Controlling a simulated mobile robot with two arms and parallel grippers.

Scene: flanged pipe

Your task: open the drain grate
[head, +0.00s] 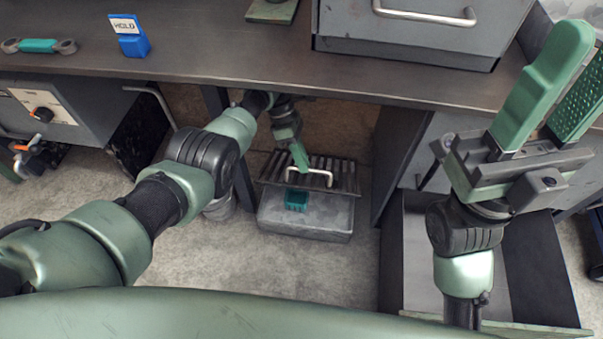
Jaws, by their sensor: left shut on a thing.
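The drain grate (344,174), a dark slatted panel with a pale bar handle (321,173), is low down under the workbench, above a grey box-shaped drain body (322,222). I cannot tell how far the grate is tilted. My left gripper (299,158) reaches down under the bench edge and is shut on the handle; its fingers hide the handle's left part. A small teal piece (296,200) shows on the front of the drain body. My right gripper (580,62) is raised at the right, its green fingers apart and empty, far from the grate.
The workbench (215,60) overhangs the grate, with a blue HOLD sign block (133,44) and a teal wrench (38,46) on it. A dark open drawer (545,265) is at the right. The concrete floor (255,262) in front is clear.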

